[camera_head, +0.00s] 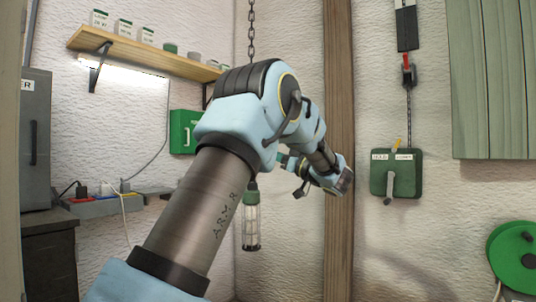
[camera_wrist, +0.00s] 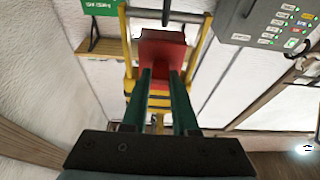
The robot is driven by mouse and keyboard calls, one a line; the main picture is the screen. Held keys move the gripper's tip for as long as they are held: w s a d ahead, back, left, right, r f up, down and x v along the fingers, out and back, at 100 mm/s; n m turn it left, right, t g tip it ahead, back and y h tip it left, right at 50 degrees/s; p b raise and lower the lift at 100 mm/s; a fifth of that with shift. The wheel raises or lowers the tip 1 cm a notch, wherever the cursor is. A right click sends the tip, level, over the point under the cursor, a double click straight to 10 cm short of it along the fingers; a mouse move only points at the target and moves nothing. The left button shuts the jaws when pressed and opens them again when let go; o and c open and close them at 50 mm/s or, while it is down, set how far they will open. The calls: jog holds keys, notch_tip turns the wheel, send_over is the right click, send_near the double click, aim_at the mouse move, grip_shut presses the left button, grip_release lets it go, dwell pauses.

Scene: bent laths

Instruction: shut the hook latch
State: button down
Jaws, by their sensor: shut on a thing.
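My gripper (camera_wrist: 161,72) shows in the wrist view as two dark green fingers. They are shut on a red block-like piece (camera_wrist: 162,50). The red piece sits inside a yellow frame (camera_wrist: 129,50) with a grey bar across its upper end. I cannot tell whether this red piece is the hook latch, or how far it is closed, as the fingers cover its lower part. In the head view my arm hides the fingertips and what they hold.
In the head view a wooden post (camera_head: 339,100) stands just behind my wrist. Right of it are a green lever box (camera_head: 396,173) and a chain with a red fitting (camera_head: 408,72). A caged lamp (camera_head: 251,222) hangs beside my arm. A shelf (camera_head: 150,52) is at upper left.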

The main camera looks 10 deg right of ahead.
jog(key=c, duration=0.7)
grip_release()
jog(key=b+v, duration=0.2)
jog(key=v, duration=0.8)
jog(key=shift+s+d+f, duration=0.1)
jog(key=shift+s+d, duration=0.15)
jog(key=shift+s, duration=0.05)
jog(key=shift+a, duration=0.1)
